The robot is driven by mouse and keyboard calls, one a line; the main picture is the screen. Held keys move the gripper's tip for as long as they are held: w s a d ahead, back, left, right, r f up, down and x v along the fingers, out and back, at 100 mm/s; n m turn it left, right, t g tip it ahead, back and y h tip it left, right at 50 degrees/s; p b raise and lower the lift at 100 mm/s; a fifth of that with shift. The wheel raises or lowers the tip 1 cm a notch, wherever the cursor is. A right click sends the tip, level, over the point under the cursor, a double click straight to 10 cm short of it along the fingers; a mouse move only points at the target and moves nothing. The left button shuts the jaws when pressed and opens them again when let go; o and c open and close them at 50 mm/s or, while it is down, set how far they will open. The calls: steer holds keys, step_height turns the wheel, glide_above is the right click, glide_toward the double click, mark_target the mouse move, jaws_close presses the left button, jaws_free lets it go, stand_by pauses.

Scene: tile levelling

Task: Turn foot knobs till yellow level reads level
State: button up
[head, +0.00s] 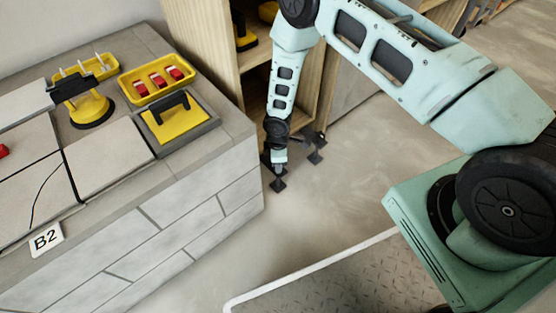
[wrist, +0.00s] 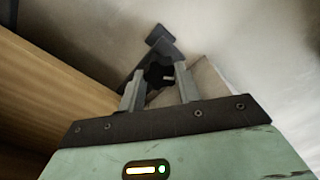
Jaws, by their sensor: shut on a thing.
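My gripper (head: 279,163) reaches down to the floor beside the wooden shelf unit (head: 230,45). In the wrist view, its two fingers (wrist: 159,88) are shut on a black, lobed foot knob (wrist: 157,75), one finger on each side. A dark foot pad (wrist: 160,35) shows beyond the knob. In the head view, this foot's dark pad (head: 278,185) rests on the floor, and its knob is mostly hidden by my gripper. Another dark foot (head: 315,157) stands to the right. I cannot make out a yellow level or its bubble in either view.
A tiled bench (head: 150,235) stands at left. Open floor (head: 300,235) lies between bench and my base.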

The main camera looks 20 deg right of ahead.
steer(key=shift+a, duration=0.1)
stand_by(0.3)
steer(key=o, duration=1)
steer(key=shift+c, duration=0.2)
step_height(320, 180, up, 17)
steer(key=p, duration=0.7)
steer(key=shift+r, duration=0.15)
